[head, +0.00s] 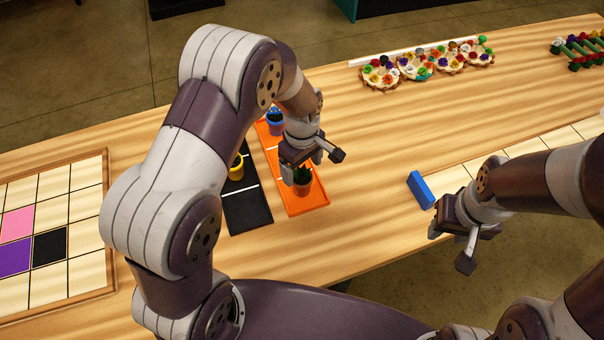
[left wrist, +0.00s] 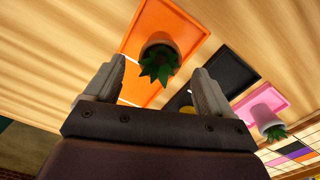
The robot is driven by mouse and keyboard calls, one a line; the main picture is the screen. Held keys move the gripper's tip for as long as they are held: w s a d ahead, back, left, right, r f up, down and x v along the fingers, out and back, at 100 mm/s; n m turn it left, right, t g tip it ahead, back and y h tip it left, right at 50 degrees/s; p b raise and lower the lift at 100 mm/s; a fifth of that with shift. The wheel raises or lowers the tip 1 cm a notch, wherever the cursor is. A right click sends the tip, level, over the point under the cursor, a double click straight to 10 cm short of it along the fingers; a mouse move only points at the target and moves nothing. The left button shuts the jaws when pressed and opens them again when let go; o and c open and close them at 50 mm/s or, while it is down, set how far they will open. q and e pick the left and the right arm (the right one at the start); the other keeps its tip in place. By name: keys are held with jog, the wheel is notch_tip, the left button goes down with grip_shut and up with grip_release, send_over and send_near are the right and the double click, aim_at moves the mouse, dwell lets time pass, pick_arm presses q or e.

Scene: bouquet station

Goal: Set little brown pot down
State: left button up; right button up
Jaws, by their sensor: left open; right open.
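The little brown pot (head: 303,189) with a spiky green plant stands on the near half of the orange tray (head: 318,203). In the left wrist view the brown pot (left wrist: 172,42) shows between and beyond the fingers, resting on the orange tray (left wrist: 137,27). My left gripper (head: 312,165) is open and just above the pot, with its fingers apart from it. It partly hides the plant in the head view. My right gripper (head: 450,247) is open and empty at the table's front edge.
A blue pot (head: 275,125) stands on the orange tray's far half. A yellow pot (head: 237,170) stands on the black tray (head: 247,212). The left wrist view shows a pink pot (left wrist: 264,118) on a pink tray. A blue block (head: 420,190) lies near my right gripper.

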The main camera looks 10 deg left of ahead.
pick_arm(q)
notch_tip(320, 180, up, 8)
jog(key=s+a+m, duration=0.3)
jog(key=s+m, duration=0.2)
jog(key=s, duration=0.2)
jog(key=s+a+m+t, duration=0.1)
jog(key=s+a+m, duration=0.2)
jog(key=s+m, duration=0.3)
jog(key=shift+s+r+b, duration=0.15)
jog(key=shift+s+b, duration=0.2)
jog(key=shift+b, duration=0.1)
